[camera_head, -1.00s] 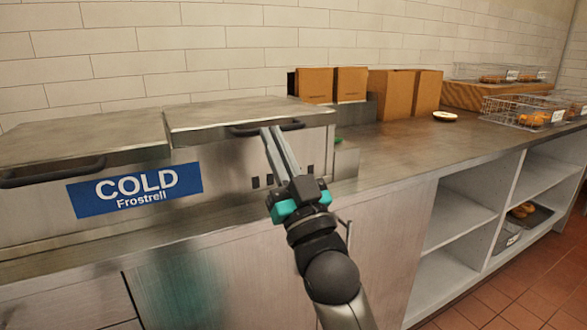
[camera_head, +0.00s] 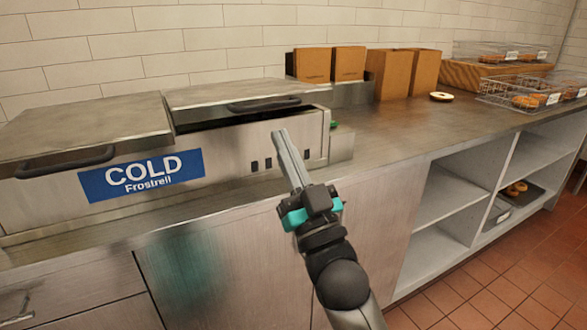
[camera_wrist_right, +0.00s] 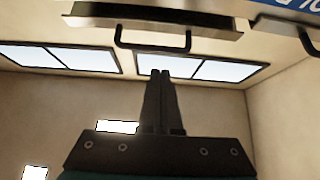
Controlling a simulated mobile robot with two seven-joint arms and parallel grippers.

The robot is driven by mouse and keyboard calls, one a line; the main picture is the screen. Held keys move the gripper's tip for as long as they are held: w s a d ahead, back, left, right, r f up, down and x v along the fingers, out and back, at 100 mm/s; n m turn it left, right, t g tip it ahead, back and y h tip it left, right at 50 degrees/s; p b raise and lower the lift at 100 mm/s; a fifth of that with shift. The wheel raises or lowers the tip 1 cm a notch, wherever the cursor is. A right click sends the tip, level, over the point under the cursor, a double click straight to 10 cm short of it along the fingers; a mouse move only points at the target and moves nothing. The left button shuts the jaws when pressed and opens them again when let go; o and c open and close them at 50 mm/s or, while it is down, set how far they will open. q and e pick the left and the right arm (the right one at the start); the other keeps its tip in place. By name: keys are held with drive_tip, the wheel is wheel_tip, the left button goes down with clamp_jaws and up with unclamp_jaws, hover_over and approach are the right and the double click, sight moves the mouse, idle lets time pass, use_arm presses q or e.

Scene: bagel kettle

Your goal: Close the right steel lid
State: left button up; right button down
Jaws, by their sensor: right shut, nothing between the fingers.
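The right steel lid (camera_head: 215,92) of the counter unit labelled COLD is tilted up at its front edge, with a dark gap (camera_head: 235,116) under it. Its black bar handle (camera_head: 263,104) is on the front edge, and the handle also shows in the right wrist view (camera_wrist_right: 152,39). My right gripper (camera_head: 281,133) is shut and empty, in front of the unit and below the lid's handle, apart from it. It also shows in the right wrist view (camera_wrist_right: 160,72). My left gripper is not in view.
The left steel lid (camera_head: 85,125), with its own handle (camera_head: 65,162), is beside the right lid. Brown boxes (camera_head: 388,75) and wire baskets of bagels (camera_head: 535,93) stand farther right. The counter (camera_head: 400,130) right of the unit is mostly clear.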

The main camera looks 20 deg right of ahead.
drive_tip(key=shift+f+v, duration=0.2)
drive_tip(key=shift+v, duration=1.75)
drive_tip(key=g+p, duration=0.4)
drive_tip(key=p, duration=1.3)
approach(274, 98)
drive_tip(key=s+a+r, duration=0.3)
drive_tip(key=s+r, duration=0.1)
wheel_tip(274, 98, up, 5)
drive_tip(key=g+p, duration=0.3)
drive_tip(key=p, duration=0.9)
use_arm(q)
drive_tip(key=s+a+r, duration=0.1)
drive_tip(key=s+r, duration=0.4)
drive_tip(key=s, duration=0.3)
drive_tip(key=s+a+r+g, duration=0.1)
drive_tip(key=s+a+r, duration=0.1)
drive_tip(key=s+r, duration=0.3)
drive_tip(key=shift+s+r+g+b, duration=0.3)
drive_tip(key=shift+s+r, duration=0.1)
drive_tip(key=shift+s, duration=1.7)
use_arm(e)
drive_tip(key=shift+w+d+f, duration=0.1)
drive_tip(key=shift+w+f, duration=0.6)
drive_tip(key=shift+w, duration=0.6)
drive_tip(key=shift+w+d+f, duration=0.1)
drive_tip(key=shift+w+f, duration=0.6)
drive_tip(key=shift+w, duration=0.6)
drive_tip(key=shift+w+f, duration=0.7)
drive_tip(key=shift+w, duration=0.6)
